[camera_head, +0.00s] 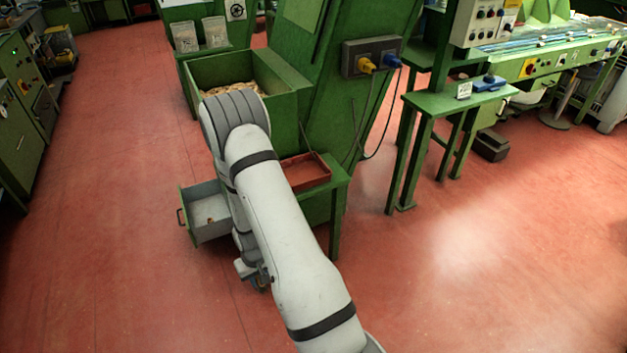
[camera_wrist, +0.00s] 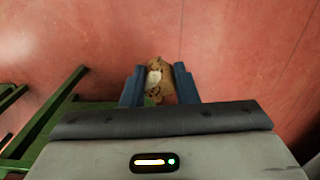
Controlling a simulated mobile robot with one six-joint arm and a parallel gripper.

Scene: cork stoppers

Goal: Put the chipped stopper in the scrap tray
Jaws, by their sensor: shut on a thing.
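My gripper (camera_wrist: 160,88) is shut on a brown cork stopper (camera_wrist: 161,74), seen between its two blue fingers in the wrist view. The stopper has a pale patch and dark pits on its face. In the head view my gripper (camera_head: 259,284) hangs low over the red floor, right of the open drawer, and the stopper cannot be made out there. A shallow red-brown tray (camera_head: 306,180) sits on a green ledge of the machine, apart from my gripper, partly behind my arm; it looks like the scrap tray and its visible floor looks empty.
An open grey drawer (camera_head: 208,235) juts out at the left with a small brownish thing inside. A green bin (camera_head: 290,115) full of corks stands behind my arm. A green side table (camera_head: 440,105) is at the right. The floor in front is clear.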

